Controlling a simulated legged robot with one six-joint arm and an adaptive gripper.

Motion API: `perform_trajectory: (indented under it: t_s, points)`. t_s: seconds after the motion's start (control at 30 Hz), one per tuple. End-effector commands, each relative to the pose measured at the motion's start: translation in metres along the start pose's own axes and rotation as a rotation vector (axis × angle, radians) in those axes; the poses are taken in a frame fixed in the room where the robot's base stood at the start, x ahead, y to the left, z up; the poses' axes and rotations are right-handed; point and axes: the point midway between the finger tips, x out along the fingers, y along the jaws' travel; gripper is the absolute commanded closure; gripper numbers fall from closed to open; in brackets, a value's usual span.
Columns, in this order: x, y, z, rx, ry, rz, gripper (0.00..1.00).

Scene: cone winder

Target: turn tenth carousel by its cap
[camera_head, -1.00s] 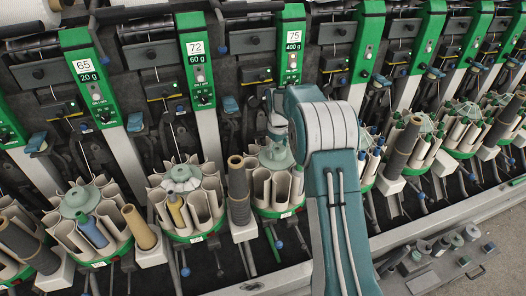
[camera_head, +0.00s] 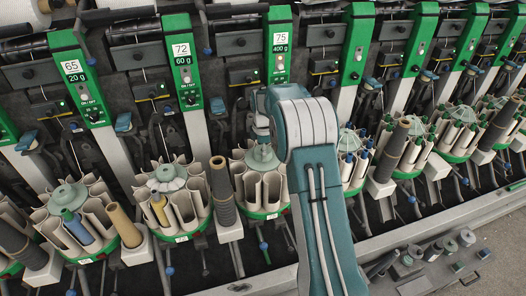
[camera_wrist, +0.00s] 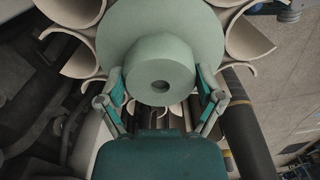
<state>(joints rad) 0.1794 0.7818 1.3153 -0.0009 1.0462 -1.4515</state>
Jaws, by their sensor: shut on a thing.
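The carousel (camera_head: 273,212) below the label 75 has pale curved pockets on a green base and a grey-green cap (camera_head: 262,158) on top. My gripper (camera_head: 261,143) comes down on this cap from above. In the wrist view the cap (camera_wrist: 160,54) is a broad disc with a round raised knob and a dark centre hole. My gripper (camera_wrist: 162,86) is shut on the knob, one finger on each side. My arm hides the right part of the carousel in the head view.
A tall grey-brown bobbin (camera_head: 222,190) stands just left of the carousel; a dark tube (camera_wrist: 248,120) shows at right in the wrist view. Neighbouring carousels (camera_head: 170,210) with coloured tubes stand close on both sides. A front rail (camera_head: 262,280) runs below.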

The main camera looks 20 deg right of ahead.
Motion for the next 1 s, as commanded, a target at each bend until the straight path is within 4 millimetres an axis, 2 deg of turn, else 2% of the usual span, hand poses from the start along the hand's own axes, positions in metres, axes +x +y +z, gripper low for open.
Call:
perform_trajectory:
  t_s: [0.6, 1.0]
  points:
    - [0.0, 0.0033, -0.0007, -0.585, -0.001, 0.005, 0.76]
    - [-0.0009, 0.0049, -0.0018, -0.893, -0.002, 0.008, 0.76]
